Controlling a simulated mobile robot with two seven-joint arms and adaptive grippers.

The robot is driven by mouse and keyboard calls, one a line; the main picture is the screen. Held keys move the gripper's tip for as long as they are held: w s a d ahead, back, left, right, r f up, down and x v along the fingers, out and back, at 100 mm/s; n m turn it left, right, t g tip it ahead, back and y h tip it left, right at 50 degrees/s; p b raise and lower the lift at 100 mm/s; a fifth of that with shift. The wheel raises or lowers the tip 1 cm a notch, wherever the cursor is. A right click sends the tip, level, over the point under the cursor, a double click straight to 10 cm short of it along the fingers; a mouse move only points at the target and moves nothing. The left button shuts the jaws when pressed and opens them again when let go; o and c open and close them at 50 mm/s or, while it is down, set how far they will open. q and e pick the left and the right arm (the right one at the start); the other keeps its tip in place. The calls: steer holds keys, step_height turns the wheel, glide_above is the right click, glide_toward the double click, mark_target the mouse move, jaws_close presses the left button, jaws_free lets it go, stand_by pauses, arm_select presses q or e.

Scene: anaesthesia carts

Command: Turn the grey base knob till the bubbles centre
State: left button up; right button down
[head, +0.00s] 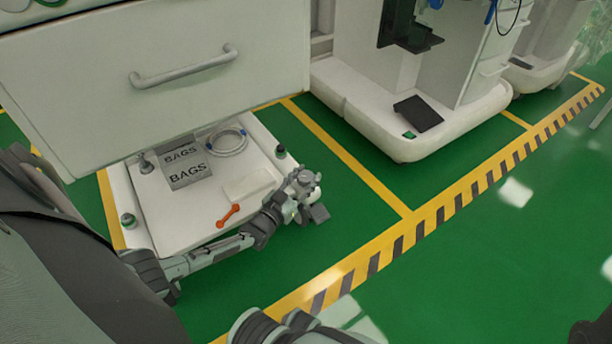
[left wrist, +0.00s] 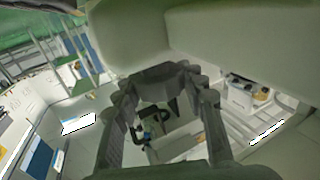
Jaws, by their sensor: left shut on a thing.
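My left gripper (head: 303,188) is at the front right corner of the white cart base (head: 185,238), shut on a grey knob. In the left wrist view the grey knob (left wrist: 160,82) shows between the two fingertips. Small round green-topped fittings stand at the base's left front (head: 128,220) and right side (head: 280,152); they may be bubble levels, but no bubble can be made out. Another grey knob-like fitting (head: 146,164) stands at the back left of the base. My right gripper is not in view.
Another white cart (head: 385,120) stands to the right, with clear green floor (head: 345,205) between.

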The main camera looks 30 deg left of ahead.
arm_select(q)
steer(key=o, duration=1.2)
steer(key=s, duration=1.2)
